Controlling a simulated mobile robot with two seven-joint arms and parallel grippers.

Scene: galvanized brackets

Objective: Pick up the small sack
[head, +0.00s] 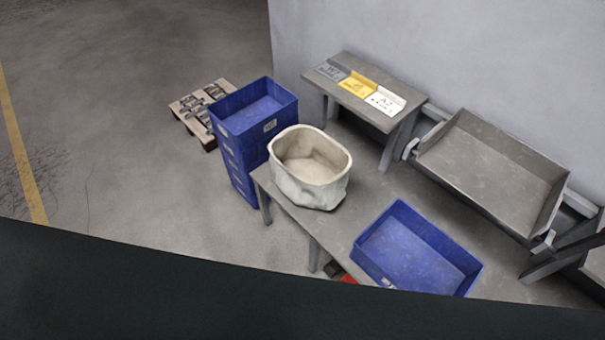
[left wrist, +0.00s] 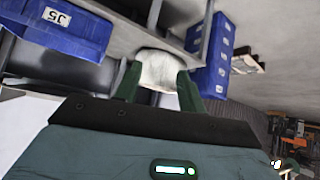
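The small sack (head: 298,187) is cream-white, open at the top and looks empty inside. It stands upright on the near left end of a grey table (head: 375,198) in the head view. In the left wrist view, the pale sack (left wrist: 160,66) shows beyond and between the two green fingers of my left gripper (left wrist: 159,84). These fingers are spread apart with nothing held between them. In the head view no gripper shows near the sack, and my right gripper is in neither view.
A blue bin (head: 445,248) sits on the table right of the sack. A stack of blue crates (head: 240,150) stands close at its left. Behind are a side bench (head: 345,62) with labelled plates and a grey tray (head: 490,170). A pallet (head: 190,108) lies on open floor.

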